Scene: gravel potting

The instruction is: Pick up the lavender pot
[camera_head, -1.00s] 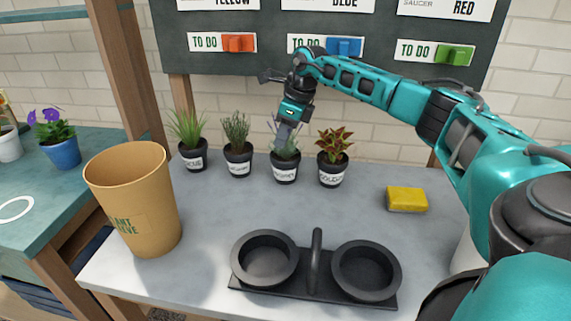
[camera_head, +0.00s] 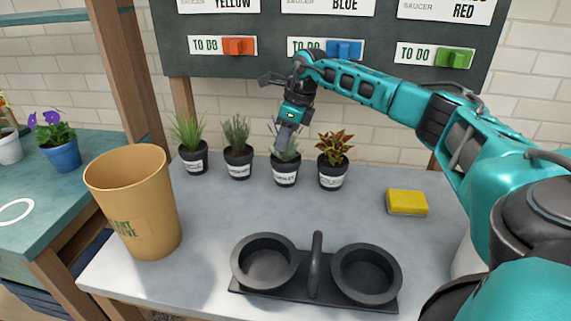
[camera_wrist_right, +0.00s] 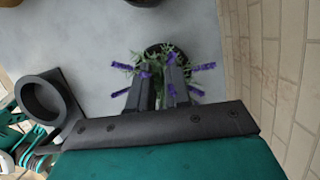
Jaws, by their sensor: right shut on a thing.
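The lavender pot (camera_head: 285,175) is a small dark pot with a white label and a plant with purple flowers. It stands upright in the row at the back of the grey table, third from the left. My right gripper (camera_head: 286,143) reaches down into its foliage from above and is shut on it. In the right wrist view the fingers (camera_wrist_right: 160,92) are among the green leaves and purple flower spikes, with the dark pot rim (camera_wrist_right: 181,53) just beyond. The foliage hides where the fingertips touch. My left gripper is not in view.
Close neighbours are a grassy pot (camera_head: 194,158), a herb pot (camera_head: 238,164) and a red-leaved pot (camera_head: 333,172). A black two-ring holder (camera_head: 316,268) stands in front, a tan bin (camera_head: 135,205) at left and a yellow sponge (camera_head: 407,202) at right. The table's middle is clear.

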